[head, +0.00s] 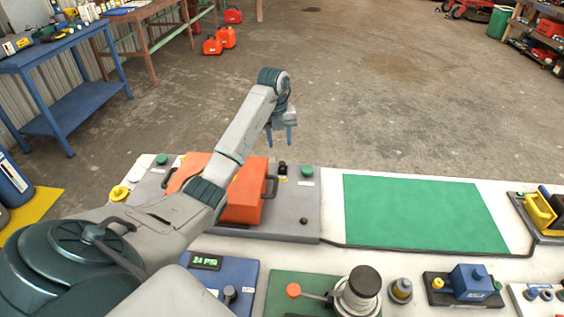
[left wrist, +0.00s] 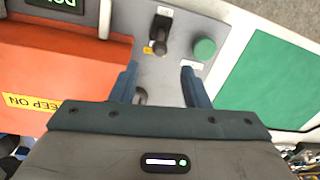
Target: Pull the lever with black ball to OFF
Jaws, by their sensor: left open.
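The lever with the black ball (head: 283,168) stands on the grey panel beside the orange box, left of a green button. In the left wrist view the lever (left wrist: 157,46) shows near the top middle, with a small white label above it; I cannot read the label. My left gripper (head: 279,138) is open and empty, pointing down above the panel's far edge. In the left wrist view the lever lies just past the gap between its fingertips (left wrist: 157,76), apart from both. My right gripper is not in view.
The orange box (head: 243,190) with a handle sits left of the lever. The green button (left wrist: 205,48) is close to its right. A green mat (head: 425,212) lies flat to the right. Devices with knobs, including a blue one (head: 467,281), line the near side.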

